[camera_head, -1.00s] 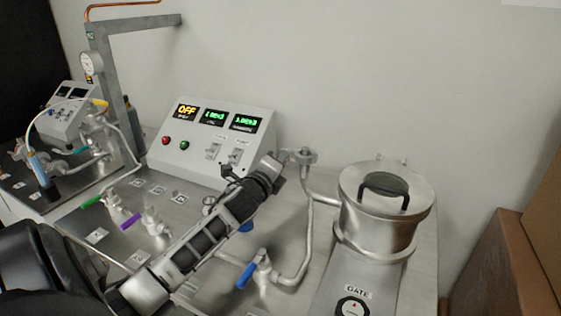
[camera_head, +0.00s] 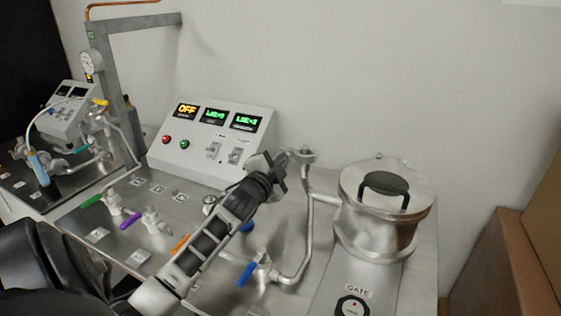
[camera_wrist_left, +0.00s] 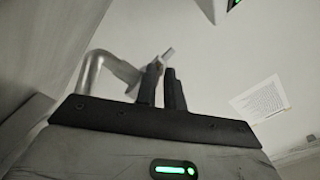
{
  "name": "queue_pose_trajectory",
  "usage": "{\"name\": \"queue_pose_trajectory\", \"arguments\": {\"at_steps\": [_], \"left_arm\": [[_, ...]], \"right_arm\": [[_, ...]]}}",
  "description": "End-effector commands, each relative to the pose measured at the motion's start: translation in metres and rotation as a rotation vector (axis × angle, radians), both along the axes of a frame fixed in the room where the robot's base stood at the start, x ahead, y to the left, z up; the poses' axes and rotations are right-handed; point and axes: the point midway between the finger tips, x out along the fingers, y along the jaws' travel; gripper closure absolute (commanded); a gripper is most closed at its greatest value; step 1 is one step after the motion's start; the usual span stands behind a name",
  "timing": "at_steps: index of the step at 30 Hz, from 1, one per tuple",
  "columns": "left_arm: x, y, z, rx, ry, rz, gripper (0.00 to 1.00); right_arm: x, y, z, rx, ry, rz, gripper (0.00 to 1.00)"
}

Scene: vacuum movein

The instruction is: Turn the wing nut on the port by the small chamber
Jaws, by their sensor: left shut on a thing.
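The small chamber (camera_head: 385,225) is a steel pot with a lid and dark handle at the right of the bench. A bent pipe rises beside it to the port (camera_head: 303,155), which has a clamp at its top. My left gripper (camera_head: 280,159) is at the left side of that clamp, its fingers close together. In the left wrist view the gripper fingers (camera_wrist_left: 162,88) stand close beside the clamp and pipe (camera_wrist_left: 108,66). The left gripper is shut on the wing nut, which is mostly hidden by the fingers. My right gripper is not in view.
A control box (camera_head: 210,145) with lit displays stands behind my left arm. Blue (camera_head: 246,274), orange (camera_head: 180,243), purple (camera_head: 131,221) and green (camera_head: 90,201) handles are around the arm. Brown boxes (camera_head: 500,265) stand at the right.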

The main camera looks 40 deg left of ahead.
Motion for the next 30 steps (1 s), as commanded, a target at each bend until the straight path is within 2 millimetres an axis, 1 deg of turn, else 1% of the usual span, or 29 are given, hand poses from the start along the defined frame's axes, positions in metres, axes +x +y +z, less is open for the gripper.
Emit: {"name": "queue_pose_trajectory", "arguments": {"at_steps": [18,24,30], "left_arm": [[0.0004,-0.0009,-0.0016,-0.555,-0.176,0.002,1.00],[0.0005,-0.0016,-0.0021,-0.706,-0.223,0.002,1.00],[0.0005,-0.0018,-0.0024,-0.816,-0.257,0.002,1.00]], "right_arm": [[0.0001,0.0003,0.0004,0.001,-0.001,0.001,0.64],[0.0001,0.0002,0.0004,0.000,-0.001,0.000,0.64],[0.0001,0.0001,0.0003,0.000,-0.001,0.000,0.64]]}}
